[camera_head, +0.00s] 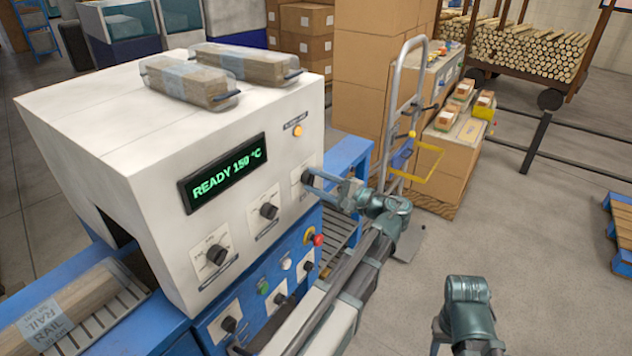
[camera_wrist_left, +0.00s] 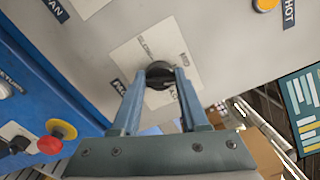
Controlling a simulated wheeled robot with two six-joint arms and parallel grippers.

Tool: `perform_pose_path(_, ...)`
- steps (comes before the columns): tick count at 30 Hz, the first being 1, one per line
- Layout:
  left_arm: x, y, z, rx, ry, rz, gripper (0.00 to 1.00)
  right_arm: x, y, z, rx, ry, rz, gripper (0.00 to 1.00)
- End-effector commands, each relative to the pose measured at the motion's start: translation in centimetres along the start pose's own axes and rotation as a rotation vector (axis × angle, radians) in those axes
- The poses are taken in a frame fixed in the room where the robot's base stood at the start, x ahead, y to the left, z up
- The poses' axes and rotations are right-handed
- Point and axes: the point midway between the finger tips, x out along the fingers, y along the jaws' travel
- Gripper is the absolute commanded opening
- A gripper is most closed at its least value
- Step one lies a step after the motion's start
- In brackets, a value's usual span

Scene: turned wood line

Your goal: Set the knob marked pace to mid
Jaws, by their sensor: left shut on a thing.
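The dark round knob (camera_wrist_left: 160,72) sits on a pale plate (camera_wrist_left: 134,52) on the machine's white front. Small words are printed around it; they are too blurred to read surely, and a dark label (camera_wrist_left: 118,88) beside the plate is partly hidden. My left gripper (camera_wrist_left: 163,82) is shut on this knob, one finger on each side. In the head view my left gripper (camera_head: 322,183) reaches the rightmost upper plate (camera_head: 298,178), and the fingers hide most of the knob. The knob's pointer direction cannot be told. Part of my right arm shows at the lower right, without its fingers.
Two more dark knobs, one in the middle (camera_head: 269,211) and one at left (camera_head: 217,254), sit on the same front. A display (camera_head: 224,173) reads READY 150 °C. A red button (camera_head: 318,240) lies below. Wrapped wood packs (camera_head: 240,64) lie on top. A hand truck (camera_head: 393,110) stands behind.

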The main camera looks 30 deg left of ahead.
Motion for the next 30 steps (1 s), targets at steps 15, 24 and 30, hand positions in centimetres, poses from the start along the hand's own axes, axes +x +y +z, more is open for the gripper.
perform_pose_path(15,-0.04,0.19,0.01,-0.334,0.0,0.003,0.0,0.11,-0.01,-0.01,0.0,0.0,0.0,0.5)
perform_pose_path(24,-0.04,0.22,0.01,-0.398,0.0,0.004,0.0,0.12,-0.01,-0.01,0.0,0.0,0.0,0.5)
perform_pose_path(30,-0.04,0.24,0.01,-0.406,0.0,0.004,0.0,0.13,-0.01,-0.01,0.0,0.0,0.0,0.5)
